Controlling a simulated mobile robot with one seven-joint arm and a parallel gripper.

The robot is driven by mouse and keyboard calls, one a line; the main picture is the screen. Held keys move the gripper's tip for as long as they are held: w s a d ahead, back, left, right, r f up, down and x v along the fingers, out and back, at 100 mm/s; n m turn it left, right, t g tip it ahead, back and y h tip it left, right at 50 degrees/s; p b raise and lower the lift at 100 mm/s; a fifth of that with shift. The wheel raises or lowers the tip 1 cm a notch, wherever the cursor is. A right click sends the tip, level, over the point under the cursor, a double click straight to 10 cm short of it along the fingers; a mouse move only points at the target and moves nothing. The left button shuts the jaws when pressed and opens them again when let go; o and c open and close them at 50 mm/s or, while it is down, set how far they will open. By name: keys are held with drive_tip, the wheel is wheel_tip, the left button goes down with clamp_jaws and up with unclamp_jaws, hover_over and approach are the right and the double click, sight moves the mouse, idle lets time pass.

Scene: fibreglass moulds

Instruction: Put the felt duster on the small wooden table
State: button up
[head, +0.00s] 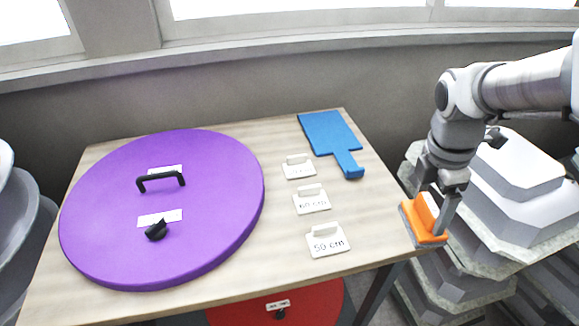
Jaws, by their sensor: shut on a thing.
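The felt duster (419,233) has an orange body on a thin grey base. My gripper (436,207) is shut on the duster's raised orange part, pointing down, and holds it at the right of the picture. The duster shows just past the right front corner of the wooden table (245,262); I cannot tell its height against the tabletop. The tabletop is pale wood and carries a large purple disc, a blue paddle-shaped piece and several white labelled tags.
The purple disc (215,205) with a black handle covers the table's left side. White tags (328,240) and the blue piece (330,135) stand on the right. Bare wood shows along the right edge. Stacked white moulds (525,185) lie right; a red disc (300,305) sits below.

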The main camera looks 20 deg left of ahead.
drive_tip(key=n, duration=0.2)
drive_tip(key=s+n, duration=0.1)
drive_tip(key=s+r+n, duration=0.1)
drive_tip(key=n, duration=0.1)
drive_tip(key=shift+a+n+t+b, duration=0.3)
drive_tip(key=shift+b, duration=0.1)
drive_tip(key=shift+a+n, duration=0.1)
drive_tip(key=shift+n, duration=0.2)
drive_tip(key=shift+w+a+f, duration=0.75)
drive_tip(key=shift+w+f, duration=1)
drive_tip(key=shift+f, duration=0.05)
drive_tip(key=shift+w+a+f, duration=0.8)
drive_tip(key=shift+w+f, duration=0.95)
drive_tip(key=shift+f, duration=0.1)
drive_tip(key=shift+w+a+f, duration=0.75)
drive_tip(key=shift+w+f, duration=1)
drive_tip(key=shift+f, duration=0.05)
drive_tip(key=shift+f+b, duration=0.2)
drive_tip(key=shift+b, duration=0.1)
drive_tip(key=o, duration=0.9)
